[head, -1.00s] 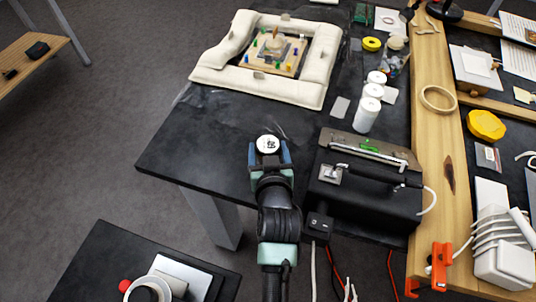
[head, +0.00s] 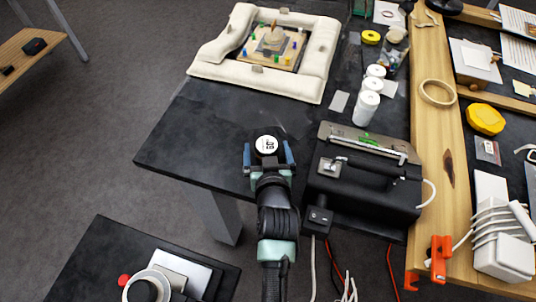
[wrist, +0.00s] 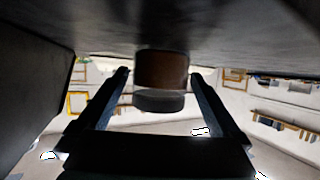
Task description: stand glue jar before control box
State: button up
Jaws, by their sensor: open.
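The glue jar (head: 267,144), with a white printed label on its dark lid, stands on the black table near its front edge. In the wrist view its brown body (wrist: 160,70) shows upside down against the tabletop, upright on the table. My gripper (head: 268,158) is open, with one finger on each side of the jar and a gap to both. The black box with a handle (head: 375,190), which I take for the control box, stands to the right of the jar, apart from it. A small switch unit (head: 318,219) sits at its front left corner.
White bottles (head: 367,106) stand behind the box. A padded cream frame (head: 205,65) holding a gilt piece lies at the back. A wooden beam (head: 428,150) runs along the right. The table left of the jar is clear. Cables hang below the front edge.

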jog(key=v, duration=1.2)
jog(key=shift+r, duration=0.15)
jog(key=w+r+t, duration=0.3)
jog(key=w+r, duration=0.1)
jog(key=r, duration=0.9)
jog(key=w+r+t, duration=0.3)
jog(key=r, duration=1)
jog(key=s+r+t, duration=0.4)
jog(key=s+r, duration=0.1)
jog(key=r, duration=1)
jog(key=s+r+m+t+h, duration=0.1)
jog(key=s+r+t, duration=0.3)
jog(key=r, duration=1)
jog(key=shift+s+a+r, duration=0.4)
jog(key=shift+s+a, duration=0.1)
jog(key=shift+s, duration=0.45)
notch_tip(320, 180, up, 3)
jog(key=p, duration=0.3)
